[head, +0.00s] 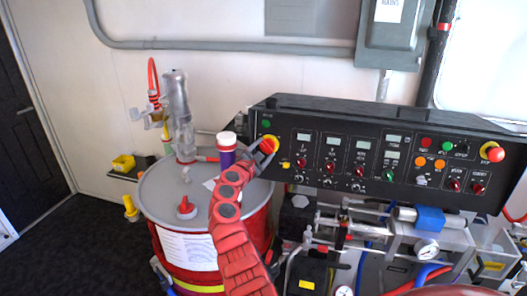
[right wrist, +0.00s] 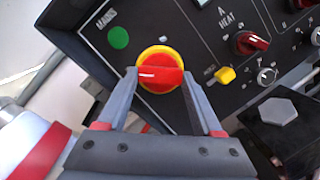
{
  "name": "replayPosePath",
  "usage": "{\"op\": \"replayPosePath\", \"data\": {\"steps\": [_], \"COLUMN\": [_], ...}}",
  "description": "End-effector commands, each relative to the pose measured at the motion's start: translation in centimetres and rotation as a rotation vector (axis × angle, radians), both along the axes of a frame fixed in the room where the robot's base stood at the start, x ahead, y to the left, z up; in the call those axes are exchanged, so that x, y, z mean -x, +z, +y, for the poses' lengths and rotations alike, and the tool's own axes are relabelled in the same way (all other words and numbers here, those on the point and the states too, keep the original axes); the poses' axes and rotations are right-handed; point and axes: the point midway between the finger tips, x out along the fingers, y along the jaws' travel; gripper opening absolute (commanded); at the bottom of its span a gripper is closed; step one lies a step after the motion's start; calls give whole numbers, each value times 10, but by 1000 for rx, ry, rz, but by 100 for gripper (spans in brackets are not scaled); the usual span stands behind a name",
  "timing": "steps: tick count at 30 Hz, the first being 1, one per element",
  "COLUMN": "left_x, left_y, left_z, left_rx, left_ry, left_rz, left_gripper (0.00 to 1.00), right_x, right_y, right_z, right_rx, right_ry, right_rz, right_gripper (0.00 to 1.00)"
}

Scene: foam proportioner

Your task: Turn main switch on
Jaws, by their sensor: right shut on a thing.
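The main switch is a red knob on a yellow ring at the left end of the black control panel, showing in the head view (head: 268,142) and the right wrist view (right wrist: 160,72). A green round light (right wrist: 118,38) sits beside it under the label "MAINS". My right gripper (head: 264,150) reaches the panel from below. In the right wrist view its fingertips (right wrist: 160,78) are on the two ends of the red handle, shut on it. The handle lies across from one fingertip to the other. My left gripper is not in view.
The black panel (head: 340,187) carries several red knobs and displays, with another red and yellow knob (head: 492,151) at its right end. A drum (head: 150,200) with a pump (head: 178,115) stands to the left. Pipes and gauges (head: 427,249) fill the space below the panel.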

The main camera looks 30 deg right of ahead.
Motion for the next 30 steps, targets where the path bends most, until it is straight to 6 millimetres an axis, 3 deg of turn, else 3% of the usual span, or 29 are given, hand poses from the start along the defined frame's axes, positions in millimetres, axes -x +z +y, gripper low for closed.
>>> {"op": "replayPosePath", "data": {"steps": [11,30], "left_x": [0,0], "left_y": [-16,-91], "left_z": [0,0], "left_rx": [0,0], "left_ry": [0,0], "left_rz": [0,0], "left_gripper": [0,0], "right_x": [0,-2], "right_y": [-4,-1], "right_z": [0,1], "right_rx": [-51,-405], "right_ry": [-16,-113], "right_rz": [-57,-473], "right_gripper": [12,12]}}
